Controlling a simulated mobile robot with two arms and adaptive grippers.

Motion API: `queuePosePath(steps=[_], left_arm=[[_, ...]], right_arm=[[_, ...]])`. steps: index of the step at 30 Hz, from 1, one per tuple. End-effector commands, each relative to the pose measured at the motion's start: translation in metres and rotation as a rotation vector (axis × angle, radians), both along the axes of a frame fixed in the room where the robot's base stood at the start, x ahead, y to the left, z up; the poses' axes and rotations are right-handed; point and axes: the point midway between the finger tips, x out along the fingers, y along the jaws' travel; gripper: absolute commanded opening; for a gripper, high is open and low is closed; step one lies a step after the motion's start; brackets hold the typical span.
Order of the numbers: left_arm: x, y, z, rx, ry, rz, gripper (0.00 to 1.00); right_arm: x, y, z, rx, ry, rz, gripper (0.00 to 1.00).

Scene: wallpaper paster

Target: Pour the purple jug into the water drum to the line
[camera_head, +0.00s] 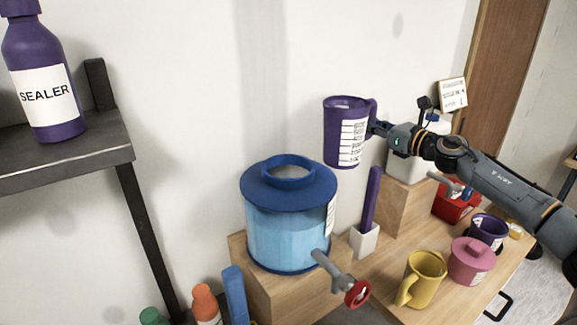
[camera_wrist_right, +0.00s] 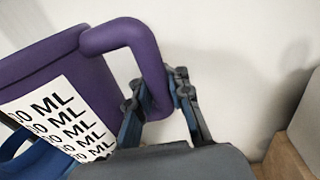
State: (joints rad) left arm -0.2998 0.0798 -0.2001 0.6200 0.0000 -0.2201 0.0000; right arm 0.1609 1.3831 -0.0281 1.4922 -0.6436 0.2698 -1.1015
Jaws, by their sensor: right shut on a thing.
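The purple jug (camera_head: 336,140) has a white label with ML marks and is held upright in the air, above and to the right of the water drum. My right gripper (camera_head: 376,127) is shut on the jug's handle; the handle between the fingers also shows in the right wrist view (camera_wrist_right: 150,70). The water drum (camera_head: 285,225) is light blue with a darker blue lid and a round opening on top. It stands on a wooden block and has a grey tap with a red handle. A fill line cannot be made out. The jug's contents are hidden. My left gripper is not in view.
A purple stick in a white holder (camera_head: 364,241) stands right of the drum. A yellow mug (camera_head: 421,279), a pink lidded pot (camera_head: 471,262) and a dark purple mug (camera_head: 488,231) stand at the right. A dark shelf (camera_head: 70,150) with a sealer bottle (camera_head: 42,75) is at the left.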

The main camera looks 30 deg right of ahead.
Motion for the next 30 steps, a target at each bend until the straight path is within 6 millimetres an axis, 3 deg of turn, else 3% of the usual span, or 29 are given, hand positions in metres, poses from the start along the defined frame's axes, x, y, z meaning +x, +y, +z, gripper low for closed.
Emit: queuePosePath(steps=[5,15,30], left_arm=[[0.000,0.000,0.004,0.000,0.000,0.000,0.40],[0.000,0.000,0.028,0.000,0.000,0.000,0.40],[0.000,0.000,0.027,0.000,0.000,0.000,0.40]], right_arm=[[0.000,0.000,0.007,-0.001,-0.002,0.000,0.00],[0.000,0.000,0.042,-0.002,-0.002,0.000,0.00],[0.000,0.000,0.041,-0.001,-0.002,0.000,0.00]])
